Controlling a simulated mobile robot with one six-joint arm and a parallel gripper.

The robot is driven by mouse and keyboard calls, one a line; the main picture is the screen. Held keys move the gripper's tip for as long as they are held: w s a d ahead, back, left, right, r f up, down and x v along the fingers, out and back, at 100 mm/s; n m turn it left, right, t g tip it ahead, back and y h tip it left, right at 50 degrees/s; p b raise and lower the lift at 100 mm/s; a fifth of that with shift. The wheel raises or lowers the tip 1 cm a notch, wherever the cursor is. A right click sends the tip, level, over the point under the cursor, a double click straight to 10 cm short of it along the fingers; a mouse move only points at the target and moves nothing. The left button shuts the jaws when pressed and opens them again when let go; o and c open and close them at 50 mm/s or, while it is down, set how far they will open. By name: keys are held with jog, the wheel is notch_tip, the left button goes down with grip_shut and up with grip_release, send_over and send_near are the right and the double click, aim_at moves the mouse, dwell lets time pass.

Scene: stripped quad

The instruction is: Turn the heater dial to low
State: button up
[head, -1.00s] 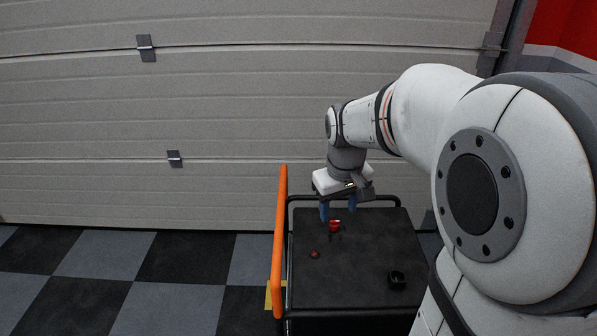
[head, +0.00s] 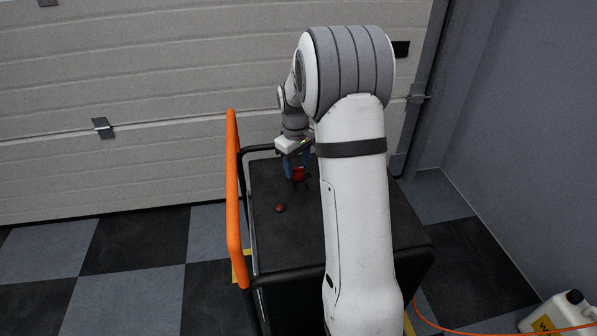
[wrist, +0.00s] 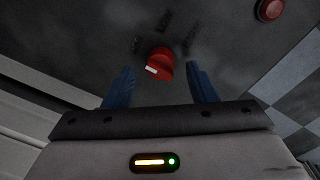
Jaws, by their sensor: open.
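The red heater dial (wrist: 160,62) is on a dark panel in the wrist view, with a white pointer mark on its lower left side. Several dark labels (wrist: 165,20) sit around its upper side, too dim to read. My gripper (wrist: 160,76) is open, with one blue finger on each side of the dial and a visible gap to both. In the head view my gripper (head: 298,176) points down at the cart top, and the red dial (head: 298,173) shows between its fingers. Whether the fingertips reach the panel is unclear.
A red button (head: 280,208) stands on the black cart top (head: 268,240), left of and nearer than the dial. An orange handle (head: 232,190) rises along the cart's left side. A garage door is behind; a white jerrycan (head: 560,315) stands at the lower right.

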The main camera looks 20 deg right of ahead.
jog(key=shift+f, duration=0.9)
jog(key=shift+c, duration=0.4)
jog(key=shift+d, duration=0.1)
jog(key=c, duration=0.9)
